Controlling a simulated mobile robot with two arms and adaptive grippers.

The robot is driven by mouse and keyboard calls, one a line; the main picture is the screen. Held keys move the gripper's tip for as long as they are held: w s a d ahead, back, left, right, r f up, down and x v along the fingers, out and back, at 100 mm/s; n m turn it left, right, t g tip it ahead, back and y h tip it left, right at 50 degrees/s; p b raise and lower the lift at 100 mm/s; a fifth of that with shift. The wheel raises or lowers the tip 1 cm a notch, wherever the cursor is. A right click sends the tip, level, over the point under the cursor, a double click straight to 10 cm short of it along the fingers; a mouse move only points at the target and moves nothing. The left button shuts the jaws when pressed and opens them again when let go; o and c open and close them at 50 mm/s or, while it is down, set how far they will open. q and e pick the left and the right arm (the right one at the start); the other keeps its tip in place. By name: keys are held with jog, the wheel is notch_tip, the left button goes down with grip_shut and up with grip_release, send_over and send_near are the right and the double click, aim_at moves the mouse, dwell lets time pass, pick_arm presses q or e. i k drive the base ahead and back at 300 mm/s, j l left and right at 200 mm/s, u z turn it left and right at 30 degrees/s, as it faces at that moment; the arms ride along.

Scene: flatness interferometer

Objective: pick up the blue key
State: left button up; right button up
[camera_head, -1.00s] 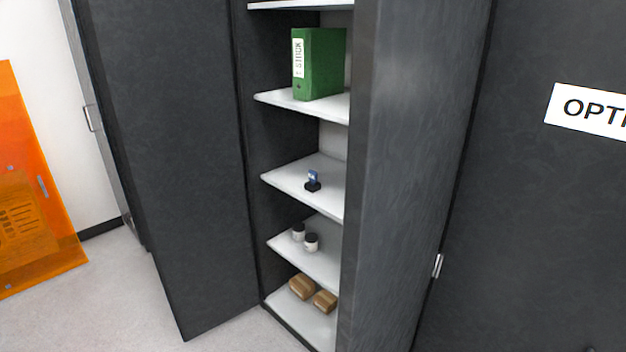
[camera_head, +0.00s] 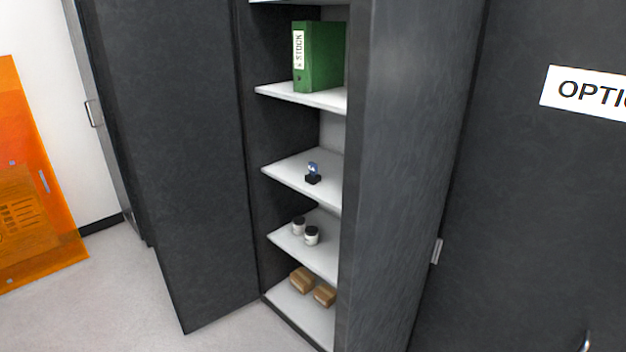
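The blue key (camera_head: 313,167) stands upright in a small black holder (camera_head: 313,179) on a white shelf (camera_head: 285,174) of the open dark cabinet. It is small in view, and its details are hard to make out. Neither of my grippers shows in the head view.
A green binder (camera_head: 321,56) stands on the shelf above. Two small jars (camera_head: 311,235) and brown boxes (camera_head: 302,280) sit on lower shelves. Open dark doors flank the cabinet on the left (camera_head: 175,150) and right (camera_head: 405,150). An orange panel (camera_head: 30,190) stands at far left.

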aim_at(312, 167)
jog(key=k+z, duration=0.15)
jog(key=z, duration=0.2)
jog(key=k+l+z, duration=0.1)
jog(key=z, duration=0.25)
jog(key=k+l+z, duration=0.1)
jog(key=k+z, duration=0.15)
jog(key=z, duration=0.15)
jog(key=i+j+z, duration=0.25)
jog(key=j, duration=0.4)
jog(key=i+j+z, duration=0.1)
jog(key=j+z, duration=0.2)
jog(key=j, duration=0.35)
jog(key=j+z, duration=0.25)
jog(key=j, duration=0.4)
